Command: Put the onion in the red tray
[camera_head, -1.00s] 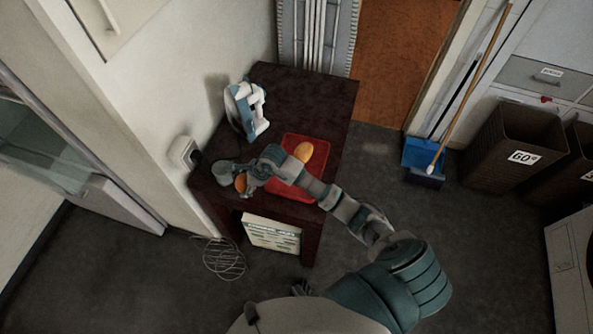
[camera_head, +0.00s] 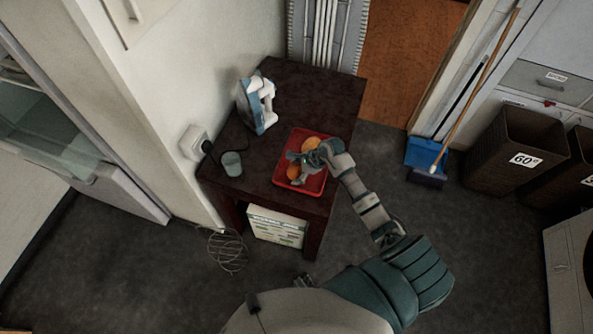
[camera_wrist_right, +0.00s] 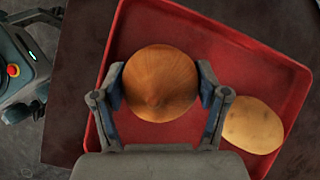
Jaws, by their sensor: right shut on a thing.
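The onion (camera_wrist_right: 160,84), round and orange-brown, sits between the fingers of my right gripper (camera_wrist_right: 160,90), which is shut on it. In the head view the onion (camera_head: 293,172) and the right gripper (camera_head: 297,163) are over the left part of the red tray (camera_head: 313,184). In the right wrist view the red tray (camera_wrist_right: 270,62) lies behind the onion; I cannot tell whether the onion touches its floor. My left gripper is not clearly in view.
A potato (camera_wrist_right: 253,126) lies in the tray, and shows in the head view (camera_head: 311,144). On the dark table (camera_head: 310,92) stand an iron (camera_head: 257,104) at the back left and a grey cup (camera_head: 232,164) at the front left. A wall socket (camera_head: 193,143) is left of the table.

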